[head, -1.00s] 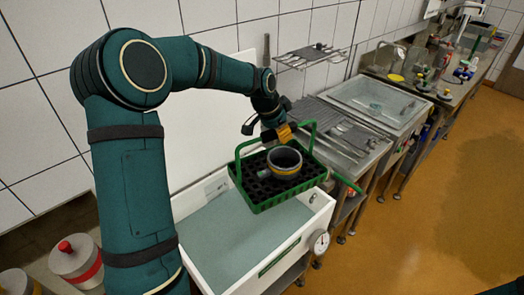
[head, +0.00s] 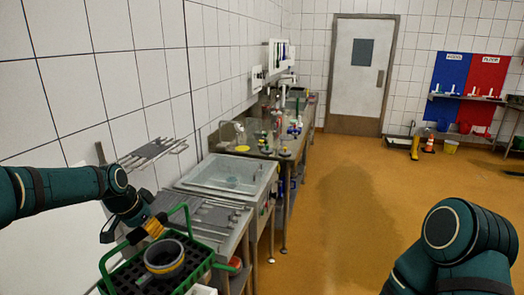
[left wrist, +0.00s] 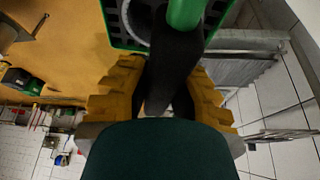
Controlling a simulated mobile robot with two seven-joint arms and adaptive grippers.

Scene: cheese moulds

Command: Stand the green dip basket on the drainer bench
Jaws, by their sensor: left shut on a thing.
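The green dip basket (head: 206,267) is at the bottom left of the head view, its lower part cut off. It has a dark perforated inside and holds a grey ring-shaped mould (head: 164,259).
A wall rack (head: 152,152) hangs above the bench. A clear-topped basin (head: 232,176) adjoins the bench's far end, then a worktop with bottles and small items (head: 270,142). The orange floor (head: 330,220) on the right is open toward a door (head: 360,73).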

